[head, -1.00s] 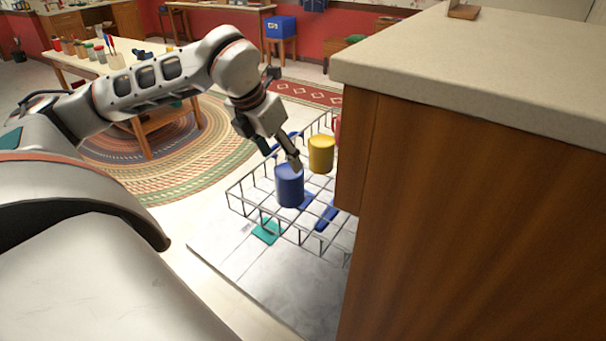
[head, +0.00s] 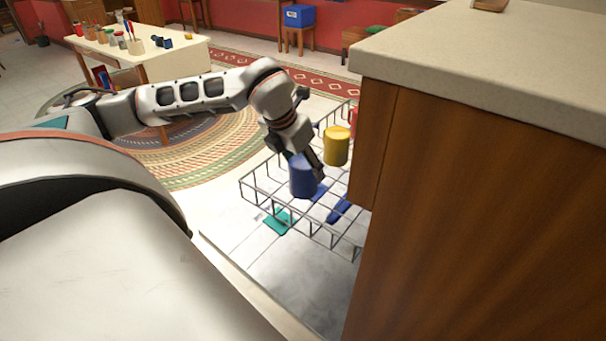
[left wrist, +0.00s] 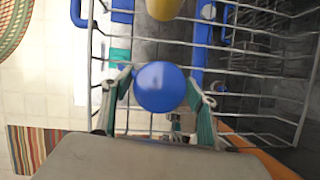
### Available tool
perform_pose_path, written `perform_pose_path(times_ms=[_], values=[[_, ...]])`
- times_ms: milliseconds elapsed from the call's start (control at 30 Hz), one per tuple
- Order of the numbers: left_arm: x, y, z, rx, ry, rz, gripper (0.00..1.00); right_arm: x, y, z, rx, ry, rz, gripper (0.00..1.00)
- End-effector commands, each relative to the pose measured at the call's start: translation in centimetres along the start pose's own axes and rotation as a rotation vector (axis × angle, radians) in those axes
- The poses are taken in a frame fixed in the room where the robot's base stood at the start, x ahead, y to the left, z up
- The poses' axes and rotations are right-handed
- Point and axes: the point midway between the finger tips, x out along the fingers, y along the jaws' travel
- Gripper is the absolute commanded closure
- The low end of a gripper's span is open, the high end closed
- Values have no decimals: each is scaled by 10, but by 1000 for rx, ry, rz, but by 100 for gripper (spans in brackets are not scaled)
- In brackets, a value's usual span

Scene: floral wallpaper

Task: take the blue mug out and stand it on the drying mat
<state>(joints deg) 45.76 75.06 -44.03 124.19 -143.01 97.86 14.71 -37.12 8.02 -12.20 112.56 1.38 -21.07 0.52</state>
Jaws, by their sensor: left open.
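The blue mug (head: 302,180) stands in the wire dishwasher rack (head: 262,198), its closed round base facing up. The left wrist view shows the mug (left wrist: 160,86) from above, between the two fingers of my left gripper (left wrist: 160,97). The fingers are spread, one on each side, with a small gap visible at the left. In the head view my left gripper (head: 306,163) comes down over the mug and hides its upper part. I cannot make out a drying mat. My right gripper is not in view.
A yellow mug (head: 336,147) stands close behind the blue one, with a red item (head: 353,122) partly hidden beyond. The wooden cabinet (head: 460,220) and its pale counter (head: 480,50) stand close on the right. Thin rack wires surround the mug.

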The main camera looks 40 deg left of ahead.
Motion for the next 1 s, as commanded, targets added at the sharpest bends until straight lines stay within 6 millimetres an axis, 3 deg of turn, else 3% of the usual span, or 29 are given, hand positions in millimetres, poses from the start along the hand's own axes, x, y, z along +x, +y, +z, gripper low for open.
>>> perform_pose_path(times_ms=[67, 200, 667, 867, 1000], values=[[0, 0, 0, 0, 0, 0, 47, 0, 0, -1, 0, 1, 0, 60], [0, 0, 0, 0, 0, 0, 79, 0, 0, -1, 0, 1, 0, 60], [-9, 0, 5, 1, -5, 1, 79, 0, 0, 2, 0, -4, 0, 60], [-34, 0, 16, 1, -9, 0, 79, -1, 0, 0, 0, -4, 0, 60], [-64, 0, 28, -1, -9, 0, 79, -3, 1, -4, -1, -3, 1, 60]])
